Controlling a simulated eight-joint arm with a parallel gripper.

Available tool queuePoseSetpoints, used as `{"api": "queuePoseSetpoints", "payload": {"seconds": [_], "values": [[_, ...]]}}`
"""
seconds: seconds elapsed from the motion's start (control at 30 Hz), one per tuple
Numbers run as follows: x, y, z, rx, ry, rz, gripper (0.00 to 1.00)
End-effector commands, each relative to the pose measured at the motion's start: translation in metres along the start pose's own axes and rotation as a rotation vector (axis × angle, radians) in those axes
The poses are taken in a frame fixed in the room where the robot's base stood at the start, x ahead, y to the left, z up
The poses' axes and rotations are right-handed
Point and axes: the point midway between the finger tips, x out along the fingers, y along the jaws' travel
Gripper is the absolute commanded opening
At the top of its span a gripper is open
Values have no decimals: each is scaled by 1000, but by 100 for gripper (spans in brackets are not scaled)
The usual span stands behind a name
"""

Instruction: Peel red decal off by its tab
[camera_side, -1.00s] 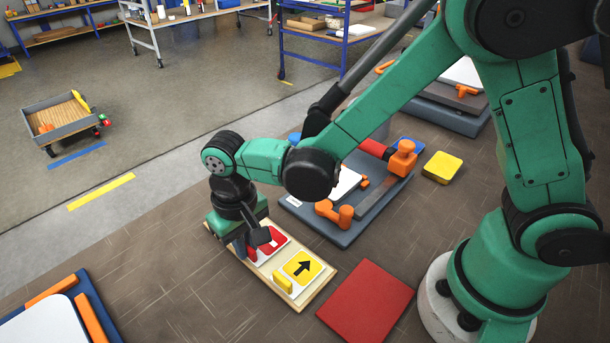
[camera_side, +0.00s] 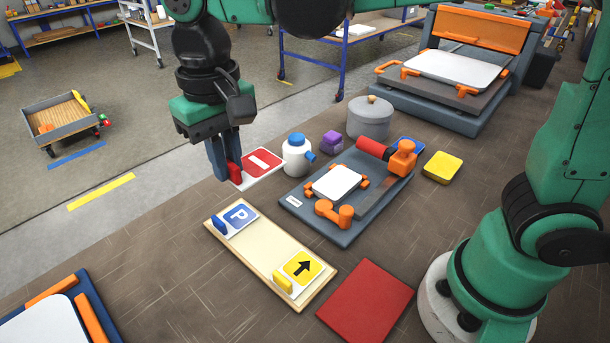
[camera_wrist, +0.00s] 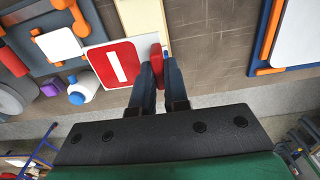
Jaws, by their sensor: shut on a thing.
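The red decal (camera_side: 262,163), a white sheet with a red square and a white bar, hangs in the air above the left end of the wooden board. My gripper (camera_side: 233,172) is shut on its red tab. In the wrist view the red decal (camera_wrist: 115,64) lies to the left of my gripper (camera_wrist: 158,75), with the red tab (camera_wrist: 156,52) between the fingers. The wooden board (camera_side: 262,257) carries a blue decal (camera_side: 236,215) with a P at its far end and a yellow arrow decal (camera_side: 302,267) at its near end. The middle of the board is bare.
A dark tray (camera_side: 371,207) with a white plate and orange clamps stands right of the board. A white bottle (camera_side: 296,159), a purple block (camera_side: 332,141) and a grey pot (camera_side: 370,122) stand behind. A red mat (camera_side: 365,302) lies at the front.

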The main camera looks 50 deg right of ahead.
Motion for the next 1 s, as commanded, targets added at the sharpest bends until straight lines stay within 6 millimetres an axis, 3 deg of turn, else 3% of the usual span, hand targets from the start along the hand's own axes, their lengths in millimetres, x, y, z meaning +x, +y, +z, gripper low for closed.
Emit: {"api": "queuePoseSetpoints", "payload": {"seconds": [0.1,0.3,1.0], "values": [[-20,0,0,0,0,0,0],[-39,0,0,0,0,0,0],[-73,0,0,0,0,0,0]]}}
